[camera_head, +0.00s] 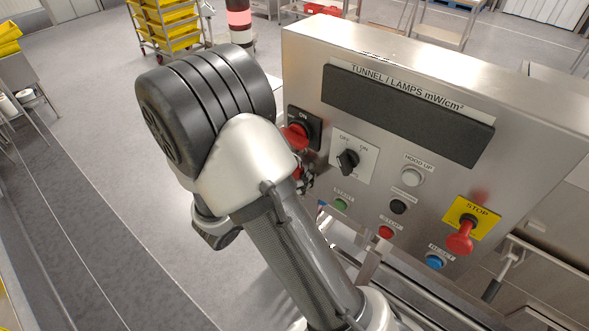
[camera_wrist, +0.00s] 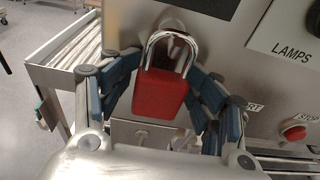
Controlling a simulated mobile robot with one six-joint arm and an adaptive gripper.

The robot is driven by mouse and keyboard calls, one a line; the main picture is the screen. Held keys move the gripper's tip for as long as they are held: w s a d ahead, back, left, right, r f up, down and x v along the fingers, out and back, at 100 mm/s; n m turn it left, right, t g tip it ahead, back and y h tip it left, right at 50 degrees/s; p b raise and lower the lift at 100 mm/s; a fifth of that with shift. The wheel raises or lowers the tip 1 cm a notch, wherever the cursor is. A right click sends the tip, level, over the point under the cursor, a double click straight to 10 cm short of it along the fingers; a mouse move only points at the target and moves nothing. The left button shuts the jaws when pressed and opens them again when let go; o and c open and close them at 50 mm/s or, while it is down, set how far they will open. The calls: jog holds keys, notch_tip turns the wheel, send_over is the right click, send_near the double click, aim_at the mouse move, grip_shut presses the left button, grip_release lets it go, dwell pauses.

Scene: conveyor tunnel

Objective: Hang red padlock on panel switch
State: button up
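The red padlock (camera_wrist: 160,96) is upright in the wrist view, with its silver shackle (camera_wrist: 172,38) pointing up and its body between the blue-padded fingers. My gripper (camera_wrist: 163,82) is shut on the body from both sides. In the head view the panel switch (camera_head: 296,136), a red handle on a black plate marked ON, is at the panel's left end. My gripper (camera_head: 303,180) is just below it, mostly hidden by my arm; a bit of red shows there. Only a black edge (camera_wrist: 198,6) shows above the shackle in the wrist view. I cannot tell whether the shackle touches the switch.
The steel panel (camera_head: 300,60) carries a black selector (camera_head: 348,161), several push buttons and a red stop knob (camera_head: 460,238) to the right. A yellow crate rack (camera_head: 170,25) stands far back. A rail structure (camera_wrist: 75,55) lies left in the wrist view. Open floor is left of the panel.

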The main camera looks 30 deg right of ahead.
jog(key=shift+o, duration=0.8)
jog(key=shift+d+f, duration=0.25)
jog(key=shift+d, duration=0.1)
jog(key=shift+a+r, duration=0.1)
jog(key=shift+a, duration=0.05)
jog(key=shift+a, duration=0.3)
jog(key=v, duration=1.1)
jog(key=shift+a, duration=0.15)
jog(key=shift+r, duration=0.15)
